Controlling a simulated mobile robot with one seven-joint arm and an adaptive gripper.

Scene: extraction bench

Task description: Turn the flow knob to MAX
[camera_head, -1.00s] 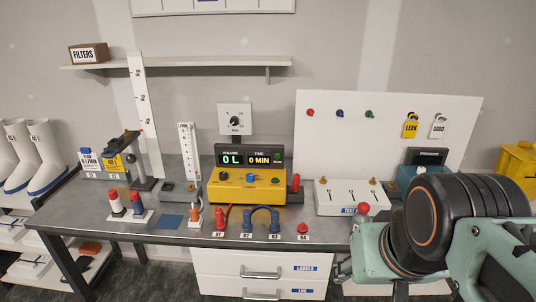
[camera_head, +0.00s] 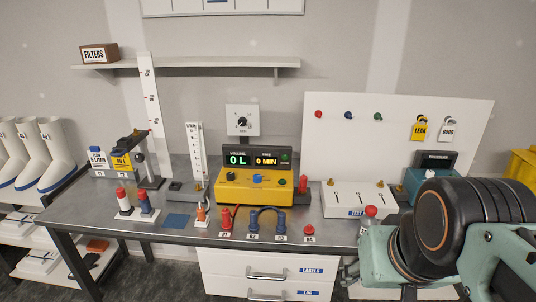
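A white plate (camera_head: 242,117) on the wall behind the bench carries a round black knob (camera_head: 242,122) with a pale pointer mark. Its small lettering is too blurred to read, so I cannot tell whether this is the flow knob. Below it, a yellow console (camera_head: 253,197) stands on the bench, with a small black knob (camera_head: 230,176) and a blue knob (camera_head: 257,178) on its face. Its display (camera_head: 252,159) reads 0 L and 0 MIN. My arm fills the lower right, apart from all these knobs. I cannot see my gripper's fingertips.
A thin white gauge (camera_head: 196,155) stands left of the console, and red and blue connectors (camera_head: 251,220) stand in front. A white box (camera_head: 353,199) is to the right, beside my arm. A shelf (camera_head: 205,63) runs above. Bare bench top shows at the front left.

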